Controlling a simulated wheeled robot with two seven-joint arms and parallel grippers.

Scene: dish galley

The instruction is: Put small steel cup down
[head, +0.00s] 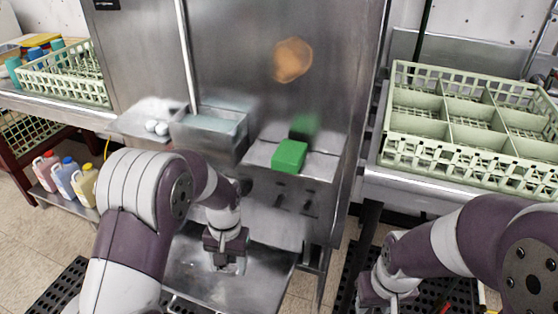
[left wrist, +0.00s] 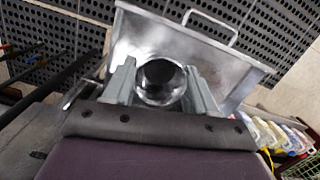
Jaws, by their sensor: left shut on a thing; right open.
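The small steel cup (left wrist: 160,82) shows in the left wrist view, held between the two fingers of my left gripper (left wrist: 162,88), with its round dark mouth towards the camera. My left gripper is shut on it and also shows in the head view (head: 226,262), over a steel tray-like surface (head: 190,272). In the head view the cup is hidden by the gripper and wrist. I cannot tell whether the cup touches the steel surface. My right gripper (head: 388,302) is at the bottom edge of the head view, partly cut off, and open.
A green block (head: 289,156) sits on a steel ledge before the tall steel machine. A pale green compartment rack (head: 450,150) stands on the right counter, another rack (head: 62,85) at the left. Several jugs (head: 62,180) stand low at left. Black perforated mats (left wrist: 62,22) cover the floor.

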